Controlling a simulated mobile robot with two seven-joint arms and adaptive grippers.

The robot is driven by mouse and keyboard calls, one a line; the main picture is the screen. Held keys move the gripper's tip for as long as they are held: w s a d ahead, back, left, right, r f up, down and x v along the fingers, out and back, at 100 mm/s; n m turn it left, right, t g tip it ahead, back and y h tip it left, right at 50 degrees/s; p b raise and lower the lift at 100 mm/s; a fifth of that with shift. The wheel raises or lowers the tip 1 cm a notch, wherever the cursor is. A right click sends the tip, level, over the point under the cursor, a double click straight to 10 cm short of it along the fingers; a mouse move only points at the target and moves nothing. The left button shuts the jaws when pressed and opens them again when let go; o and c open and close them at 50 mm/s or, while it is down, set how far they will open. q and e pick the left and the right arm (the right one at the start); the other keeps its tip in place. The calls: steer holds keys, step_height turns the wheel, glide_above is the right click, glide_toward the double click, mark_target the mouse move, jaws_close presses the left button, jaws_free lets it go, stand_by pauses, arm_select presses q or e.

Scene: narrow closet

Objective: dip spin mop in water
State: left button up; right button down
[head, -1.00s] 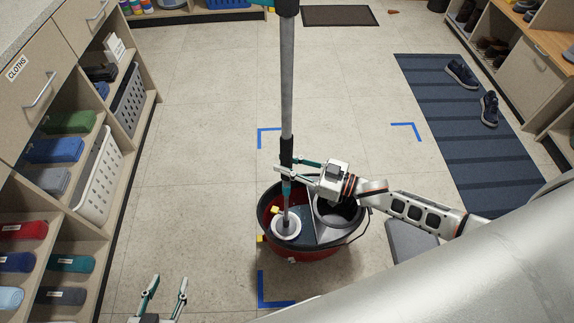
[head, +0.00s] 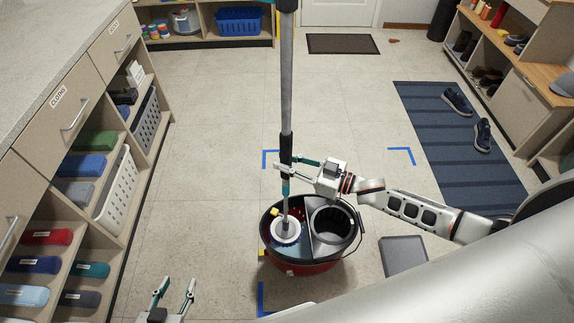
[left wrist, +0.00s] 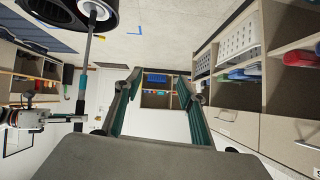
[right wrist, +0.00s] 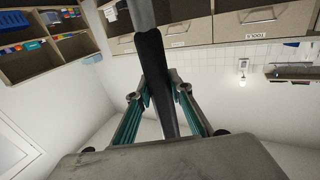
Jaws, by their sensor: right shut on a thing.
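The spin mop (head: 287,90) stands upright with a grey pole. Its round white head (head: 286,231) is in the left, red-sided part of the bucket (head: 296,268); I cannot tell how deep it sits. The bucket's right part holds a dark round basket (head: 333,224). My right gripper (head: 284,168) is shut on the mop's black lower sleeve, above the bucket. The sleeve runs between its fingers in the right wrist view (right wrist: 158,80). My left gripper (head: 174,290) is open and empty, left of the bucket; it also shows in the left wrist view (left wrist: 158,75).
Blue tape corners (head: 401,154) mark the floor around the bucket. Shelves with cloths (head: 45,237) and a white basket (head: 116,190) line the left. A grey flat object (head: 403,256) lies right of the bucket. A striped mat (head: 450,140) with shoes lies further right.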

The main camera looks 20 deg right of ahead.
mark_target(292, 136)
step_height(292, 136, up, 7)
steer(key=p, duration=0.5)
steer(key=shift+p, duration=0.3)
steer(key=shift+r+p, duration=0.85)
steer(key=shift+r, duration=0.1)
steer(key=shift+w+r, duration=0.1)
steer(key=shift+r, duration=1.15)
steer(key=c, duration=2.4)
jaws_free()
steer(key=shift+c, duration=0.2)
jaws_close()
arm_select(q)
steer(key=shift+y, duration=0.3)
steer(key=r, duration=0.2)
steer(key=a+r, duration=0.2)
steer(key=r, duration=0.1)
steer(key=shift+s+r, duration=0.2)
steer(key=shift+r, duration=0.1)
